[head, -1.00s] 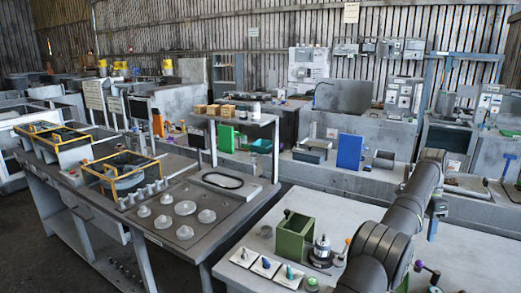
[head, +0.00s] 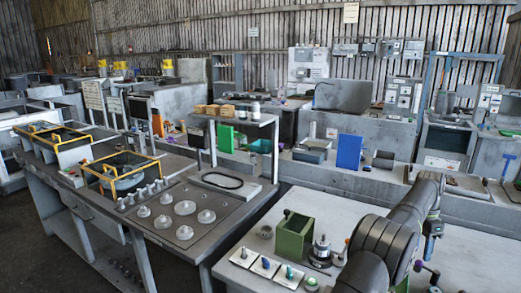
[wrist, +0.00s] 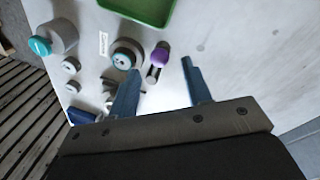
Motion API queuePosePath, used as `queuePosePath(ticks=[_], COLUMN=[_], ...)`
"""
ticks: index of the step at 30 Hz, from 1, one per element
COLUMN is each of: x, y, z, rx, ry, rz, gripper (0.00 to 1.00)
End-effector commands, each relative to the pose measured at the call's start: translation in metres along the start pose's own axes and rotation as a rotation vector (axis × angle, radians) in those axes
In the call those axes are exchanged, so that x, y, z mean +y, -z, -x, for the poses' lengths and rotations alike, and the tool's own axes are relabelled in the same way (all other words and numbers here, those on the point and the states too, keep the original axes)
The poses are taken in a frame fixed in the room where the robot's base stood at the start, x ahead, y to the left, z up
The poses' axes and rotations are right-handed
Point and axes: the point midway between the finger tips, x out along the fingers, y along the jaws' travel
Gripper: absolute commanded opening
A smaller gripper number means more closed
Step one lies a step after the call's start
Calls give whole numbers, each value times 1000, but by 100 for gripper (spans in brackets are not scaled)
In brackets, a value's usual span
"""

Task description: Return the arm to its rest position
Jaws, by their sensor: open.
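My gripper (wrist: 160,66) is open in the wrist view. Its two blue fingers stand apart, with nothing held between them. Past the fingertips, a purple-topped part (wrist: 160,54) lies on the pale bench top (wrist: 235,45); it appears apart from the fingers. In the head view my arm reaches from the lower right over the bench. Part of my gripper (head: 430,244) shows as a small blue shape beside the arm, and the rest is hidden.
In the head view, a green box (head: 294,238), a grey-and-black fixture (head: 321,251) and small white trays (head: 241,259) with coloured parts stand left of my arm. A blue panel (head: 349,152) stands behind. The wrist view shows a green tray (wrist: 140,8) and clear bench on the right.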

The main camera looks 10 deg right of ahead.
Motion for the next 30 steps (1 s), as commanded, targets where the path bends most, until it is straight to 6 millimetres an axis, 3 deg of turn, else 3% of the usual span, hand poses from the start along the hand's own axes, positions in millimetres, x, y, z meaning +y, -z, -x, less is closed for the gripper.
queuePosePath(ticks=[6, 16, 28, 30], x=[1, 11, 13, 13], y=[-1, -7, -7, -7], z=[-44, -42, -43, -43], rx=[-3, 41, 49, 49], ry=[-2, 0, 0, 0], rz=[0, 213, 249, 249], gripper=[45, 45, 45, 55])
